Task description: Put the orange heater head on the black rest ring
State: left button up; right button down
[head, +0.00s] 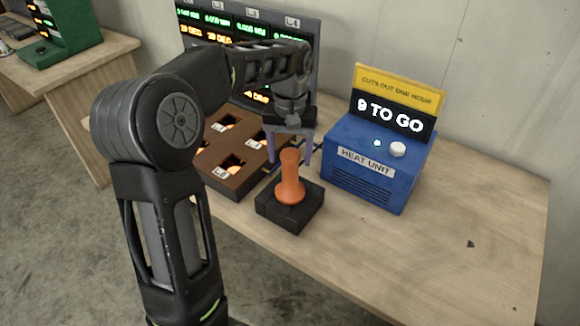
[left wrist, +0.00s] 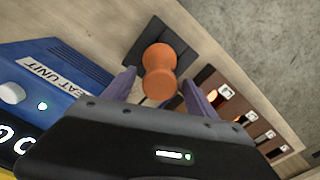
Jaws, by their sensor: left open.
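The orange heater head (head: 290,182) stands upright on a black square block (head: 304,216), which appears to be the black rest; its ring is hidden under the heater head. In the left wrist view the heater head (left wrist: 160,72) shows end-on, with the black rest (left wrist: 144,48) behind it. My left gripper (head: 289,157) is open, its purple fingers pointing down at the top of the heater head. In the left wrist view the fingertips lie on either side of the heater head, and I see no clear contact. My right gripper is not in view.
A blue heat unit (head: 378,168) with a "9 TO GO" sign (head: 392,117) stands right of the rest. A brown tray (head: 222,176) with several glowing, labelled openings lies to the left. A display panel (head: 226,22) stands behind. The table's right part (head: 460,235) is clear.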

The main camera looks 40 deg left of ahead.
pick_arm(q)
notch_tip(320, 180, up, 6)
jog(key=shift+r+p, duration=0.25)
jog(key=shift+p, duration=0.05)
jog(key=shift+c, duration=0.5)
dwell(1.9)
